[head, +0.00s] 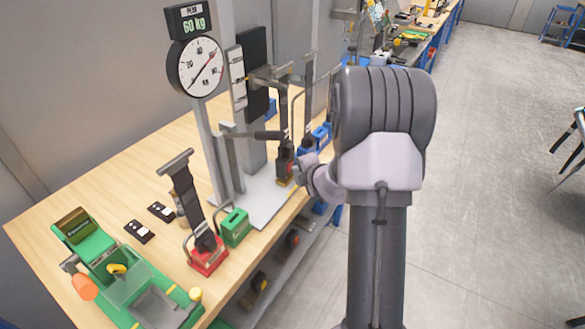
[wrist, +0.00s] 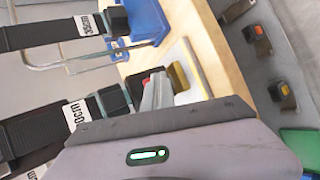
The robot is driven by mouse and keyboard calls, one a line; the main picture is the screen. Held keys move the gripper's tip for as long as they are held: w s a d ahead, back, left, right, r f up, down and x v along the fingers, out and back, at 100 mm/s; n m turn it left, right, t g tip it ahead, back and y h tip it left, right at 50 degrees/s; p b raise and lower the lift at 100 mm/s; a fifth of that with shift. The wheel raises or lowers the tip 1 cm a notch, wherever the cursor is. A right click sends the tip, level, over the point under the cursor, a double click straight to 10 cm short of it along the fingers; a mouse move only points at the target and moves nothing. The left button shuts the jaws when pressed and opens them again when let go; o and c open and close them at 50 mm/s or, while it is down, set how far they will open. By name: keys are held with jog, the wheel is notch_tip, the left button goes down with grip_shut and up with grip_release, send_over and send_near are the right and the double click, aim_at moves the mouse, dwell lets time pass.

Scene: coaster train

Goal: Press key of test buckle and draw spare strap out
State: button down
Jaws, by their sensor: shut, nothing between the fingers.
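In the wrist view a labelled strap (wrist: 35,132) enters a dark buckle body (wrist: 112,101) from the left. A small red spot, likely the key (wrist: 146,83), shows at the fingertips. My gripper (wrist: 157,90) is shut and empty, its tips very close to the red spot; I cannot tell whether they touch. In the head view my arm partly hides the gripper (head: 299,176). Which strap is the spare is unclear.
The gauge (head: 201,67) stands left under a 60 kg display (head: 189,21). A second labelled strap (wrist: 60,28) runs by a blue holder (wrist: 147,22). A red block with strap (head: 208,254), a green block (head: 235,228) and a green fixture (head: 125,280) occupy the wooden bench (head: 60,200).

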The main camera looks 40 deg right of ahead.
jog(key=shift+s, duration=0.1)
jog(key=shift+s+d, duration=0.3)
jog(key=shift+s, duration=0.45)
jog(key=s, duration=0.1)
jog(key=s+d+p, duration=0.1)
jog(key=s, duration=0.1)
jog(key=s+d, duration=0.1)
jog(key=shift+s, duration=0.35)
dwell(0.3)
